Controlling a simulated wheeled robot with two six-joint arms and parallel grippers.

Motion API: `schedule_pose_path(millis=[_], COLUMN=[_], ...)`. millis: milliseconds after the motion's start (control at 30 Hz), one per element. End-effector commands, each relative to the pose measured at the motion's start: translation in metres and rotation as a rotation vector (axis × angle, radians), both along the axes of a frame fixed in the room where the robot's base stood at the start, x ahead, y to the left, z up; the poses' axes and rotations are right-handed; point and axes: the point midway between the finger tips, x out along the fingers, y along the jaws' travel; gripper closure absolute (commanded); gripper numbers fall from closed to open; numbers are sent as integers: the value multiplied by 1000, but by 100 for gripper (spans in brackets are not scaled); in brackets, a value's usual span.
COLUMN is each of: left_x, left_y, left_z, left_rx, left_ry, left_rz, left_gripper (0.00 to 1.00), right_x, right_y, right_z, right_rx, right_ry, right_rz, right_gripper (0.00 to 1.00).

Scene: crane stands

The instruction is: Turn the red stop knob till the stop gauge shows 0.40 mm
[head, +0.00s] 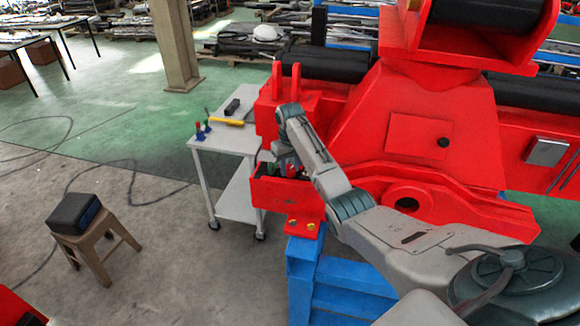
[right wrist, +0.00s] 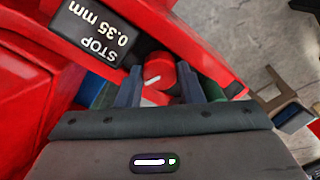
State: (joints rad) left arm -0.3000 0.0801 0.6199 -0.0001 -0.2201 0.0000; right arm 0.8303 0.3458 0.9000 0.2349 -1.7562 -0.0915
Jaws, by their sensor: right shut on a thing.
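The stop gauge (right wrist: 98,32) is a black display in the right wrist view. It reads "STOP 0.35 mm" in white, rotated in the picture. Beside it is the red stop knob (right wrist: 160,73) with a white mark on its face. My right gripper (right wrist: 160,84) has one finger on each side of the knob and is shut on it. In the head view my right gripper (head: 286,165) reaches into the red crane part, and the arm hides the knob and gauge there. My left gripper is not in view.
Red crane walls (head: 290,195) close in around the right gripper, above a blue stand (head: 330,285). A grey cart (head: 225,138) with tools stands to the left. A stool (head: 88,235) carrying a dark box (head: 75,212) stands farther left on open floor.

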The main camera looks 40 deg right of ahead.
Motion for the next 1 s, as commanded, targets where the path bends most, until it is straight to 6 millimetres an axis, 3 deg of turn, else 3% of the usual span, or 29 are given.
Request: schedule_pose_path(millis=[400,967,1000], left_x=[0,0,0], left_y=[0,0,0], left_z=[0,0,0], left_rx=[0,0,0], left_ry=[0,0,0], left_rz=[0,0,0], left_gripper=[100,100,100], right_x=[1,1,1], right_y=[0,0,0], right_z=[2,2,2], right_rx=[0,-1,-1], right_ry=[-3,-4,-4], right_rz=[185,209,209], right_gripper=[89,89,59])
